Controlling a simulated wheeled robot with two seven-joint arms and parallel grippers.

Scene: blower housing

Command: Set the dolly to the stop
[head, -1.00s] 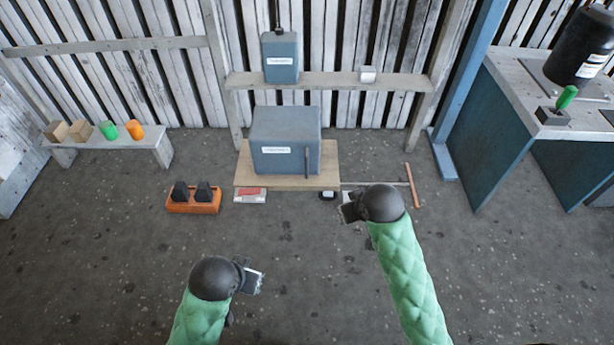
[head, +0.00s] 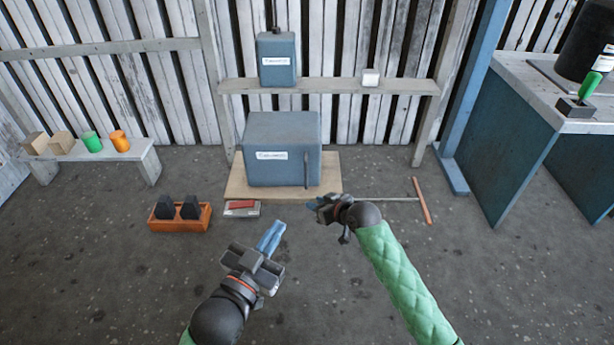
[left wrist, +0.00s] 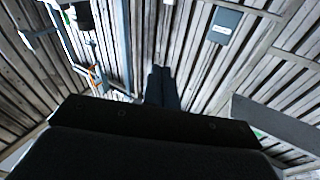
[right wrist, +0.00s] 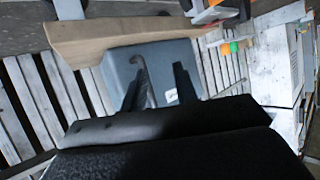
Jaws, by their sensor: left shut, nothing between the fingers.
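A wooden board (head: 331,178), which looks like the dolly, lies low on the floor by the back wall. It carries a blue-grey housing box (head: 283,165) with a dark bent handle (head: 306,170) on its front. A thin rod with an orange crossbar (head: 422,200) lies on the floor right of the board. I cannot tell which thing is the stop. My right gripper (head: 318,205) is open in front of the board's front right corner. In the right wrist view its fingers are apart, pointing toward the box (right wrist: 165,60). My left gripper (head: 271,236) is shut and empty, nearer me.
A bench (head: 140,158) with blocks and cups stands left. A blue workbench (head: 505,145) stands right. A shelf (head: 330,86) crosses above the box. The near floor is clear.

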